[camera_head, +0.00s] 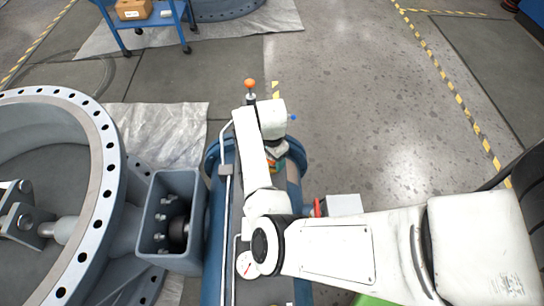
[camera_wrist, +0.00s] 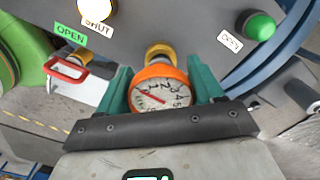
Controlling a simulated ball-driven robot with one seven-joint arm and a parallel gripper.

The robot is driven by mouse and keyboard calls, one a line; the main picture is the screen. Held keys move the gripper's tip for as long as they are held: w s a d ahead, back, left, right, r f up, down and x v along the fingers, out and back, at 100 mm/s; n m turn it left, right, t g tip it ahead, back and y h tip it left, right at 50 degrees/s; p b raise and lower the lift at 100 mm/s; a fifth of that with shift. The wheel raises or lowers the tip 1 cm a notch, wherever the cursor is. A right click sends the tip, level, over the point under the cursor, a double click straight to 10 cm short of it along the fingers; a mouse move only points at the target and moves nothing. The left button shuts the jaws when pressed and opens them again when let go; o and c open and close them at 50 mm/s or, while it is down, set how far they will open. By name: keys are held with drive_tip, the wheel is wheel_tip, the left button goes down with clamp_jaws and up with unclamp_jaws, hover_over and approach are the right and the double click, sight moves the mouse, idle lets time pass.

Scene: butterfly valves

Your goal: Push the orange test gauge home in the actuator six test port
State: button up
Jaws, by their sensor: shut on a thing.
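The orange test gauge (camera_wrist: 160,89), with a round white dial and a red needle, sits between the green fingers of my gripper (camera_wrist: 162,86) in the wrist view. My gripper is shut on it. A brass-yellow fitting (camera_wrist: 159,52) shows directly behind the gauge, in line with it; whether the gauge is fully seated there cannot be told. In the head view the blue actuator cylinder (camera_head: 293,190) lies under my arm. There, my arm mostly hides the gauge and the port.
In the wrist view, a red-framed handle (camera_wrist: 68,73) is left, a green knob (camera_wrist: 260,27) right, and a lit lamp (camera_wrist: 97,8) above. In the head view, a big flanged valve (camera_head: 108,160) stands left and a blue cart (camera_head: 150,22) behind.

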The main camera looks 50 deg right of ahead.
drive_tip(key=shift+f, duration=0.8)
idle(1.3)
drive_tip(key=o, duration=1.1)
drive_tip(key=shift+c, duration=0.2)
drive_tip(key=shift+o, duration=0.4)
drive_tip(key=shift+r, duration=0.2)
drive_tip(key=shift+r+p, duration=3.65)
drive_tip(key=shift+p, duration=0.05)
